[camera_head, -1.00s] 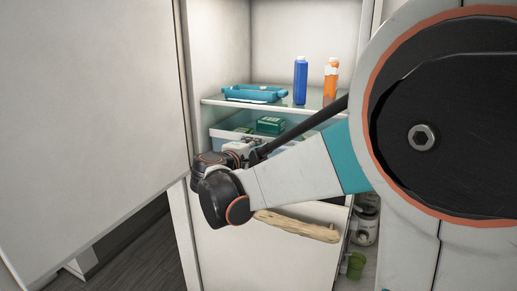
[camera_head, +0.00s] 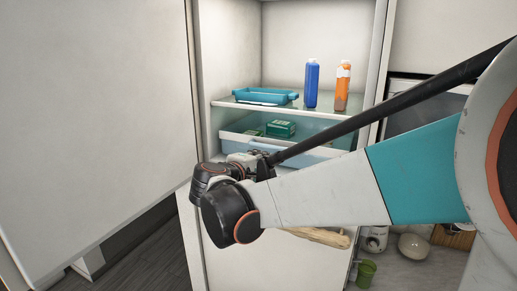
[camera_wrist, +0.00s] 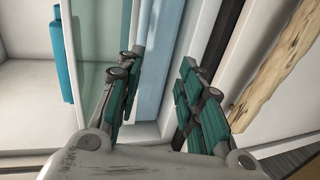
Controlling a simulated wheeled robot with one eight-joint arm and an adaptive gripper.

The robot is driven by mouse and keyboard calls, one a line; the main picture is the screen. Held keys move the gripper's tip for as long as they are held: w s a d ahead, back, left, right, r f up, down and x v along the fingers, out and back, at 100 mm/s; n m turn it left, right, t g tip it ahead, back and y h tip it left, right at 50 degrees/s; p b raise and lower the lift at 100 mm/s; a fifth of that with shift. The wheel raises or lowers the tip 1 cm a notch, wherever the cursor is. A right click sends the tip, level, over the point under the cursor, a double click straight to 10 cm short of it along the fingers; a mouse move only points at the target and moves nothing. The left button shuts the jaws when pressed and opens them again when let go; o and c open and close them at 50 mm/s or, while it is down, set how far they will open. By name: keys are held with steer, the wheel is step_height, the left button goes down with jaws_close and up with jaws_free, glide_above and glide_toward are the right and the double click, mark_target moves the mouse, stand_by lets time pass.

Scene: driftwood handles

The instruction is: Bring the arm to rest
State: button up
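My gripper (camera_wrist: 158,85) shows in the wrist view with its two green-padded fingers apart and nothing between them. In the head view the wrist end of my arm hangs in front of the open cabinet, and the fingers are mostly hidden behind it. The wrist view shows a pale blue drawer edge (camera_wrist: 160,55) beside the left finger and a driftwood handle (camera_wrist: 280,60) to the right of the right finger. The handle (camera_head: 318,237) also shows below my forearm in the head view, partly covered. I cannot tell whether the gripper touches anything.
A large white door (camera_head: 95,120) stands open at left. A shelf holds a teal tray (camera_head: 265,97), a blue bottle (camera_head: 312,83) and an orange bottle (camera_head: 343,86). Green boxes (camera_head: 281,128) sit in the blue drawer (camera_head: 320,152). A green cup (camera_head: 366,272) and a bowl (camera_head: 413,246) are at lower right.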

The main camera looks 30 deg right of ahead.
steer(key=s+a+f+m+y+b, duration=0.2)
steer(key=s+a+f+y+b, duration=0.2)
steer(key=s+f+b, duration=0.4)
steer(key=s+a+f+m+g+y+b, duration=0.1)
steer(key=s+a+f+y+b, duration=0.3)
steer(key=f, duration=1.3)
steer(key=s+a+f+m+g+y+b, duration=0.1)
steer(key=s+a+f+m+y+b, duration=0.2)
steer(key=s+f+b, duration=0.9)
steer(key=shift+s+a+f+m+y, duration=0.4)
steer(key=shift+a+m, duration=0.2)
steer(key=shift+a, duration=0.4)
steer(key=shift+a, duration=0.1)
